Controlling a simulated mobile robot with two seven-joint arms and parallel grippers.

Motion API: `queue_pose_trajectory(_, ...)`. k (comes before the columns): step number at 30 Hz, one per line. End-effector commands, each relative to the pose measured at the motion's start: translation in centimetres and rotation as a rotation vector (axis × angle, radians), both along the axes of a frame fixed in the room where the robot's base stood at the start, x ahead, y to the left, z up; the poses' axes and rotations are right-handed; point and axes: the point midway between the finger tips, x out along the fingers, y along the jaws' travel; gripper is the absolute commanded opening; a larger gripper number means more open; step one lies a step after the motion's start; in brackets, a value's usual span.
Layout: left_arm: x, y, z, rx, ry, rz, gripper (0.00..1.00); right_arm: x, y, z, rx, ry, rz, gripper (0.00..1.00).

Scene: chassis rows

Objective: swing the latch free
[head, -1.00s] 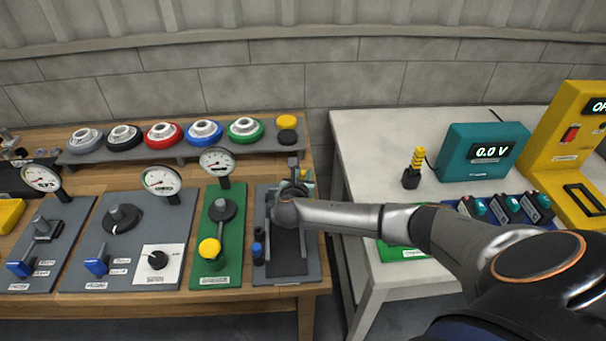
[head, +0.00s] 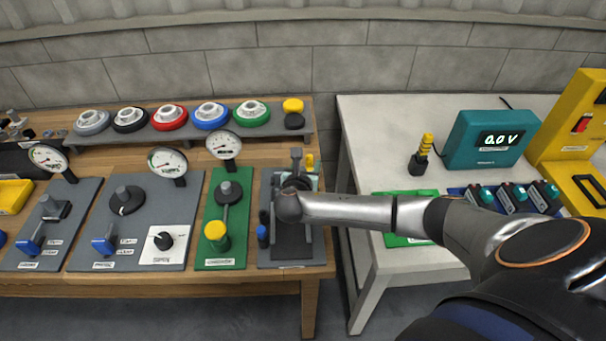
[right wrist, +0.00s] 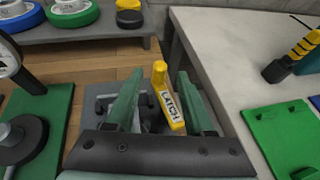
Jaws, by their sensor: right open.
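The latch (right wrist: 167,98) is a yellow bar with a white label reading LATCH. In the right wrist view it stands between the two green fingers of my right gripper (right wrist: 160,76), with its top at about fingertip height. The fingers are open, and I see no clear contact with the bar. In the head view the yellow top of the latch (head: 310,161) shows at the back right of a dark grey panel (head: 292,263). My right wrist and forearm cover much of that panel and most of the gripper there. My left gripper is not in view.
A green panel with a yellow knob (head: 216,231) stands left of the grey panel. Coloured round parts sit on a rear shelf (head: 190,137). A gap separates the wooden bench from the white table (head: 370,125), which holds a teal meter (head: 487,145).

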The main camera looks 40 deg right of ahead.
Motion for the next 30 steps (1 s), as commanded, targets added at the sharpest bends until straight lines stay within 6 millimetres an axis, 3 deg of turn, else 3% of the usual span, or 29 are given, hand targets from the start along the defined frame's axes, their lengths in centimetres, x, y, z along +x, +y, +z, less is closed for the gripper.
queue_pose_trajectory(6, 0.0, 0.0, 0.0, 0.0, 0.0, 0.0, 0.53, -2.9, 2.9, 1.7, 0.001, -0.001, 0.002, 0.53)
queue_pose_trajectory(12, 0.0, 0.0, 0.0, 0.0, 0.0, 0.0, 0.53, -4.7, 4.6, 2.8, -0.001, -0.002, 0.0, 0.53)
queue_pose_trajectory(30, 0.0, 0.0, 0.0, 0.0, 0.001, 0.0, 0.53, -5.2, 5.1, 3.1, -0.001, -0.002, -0.002, 0.53)
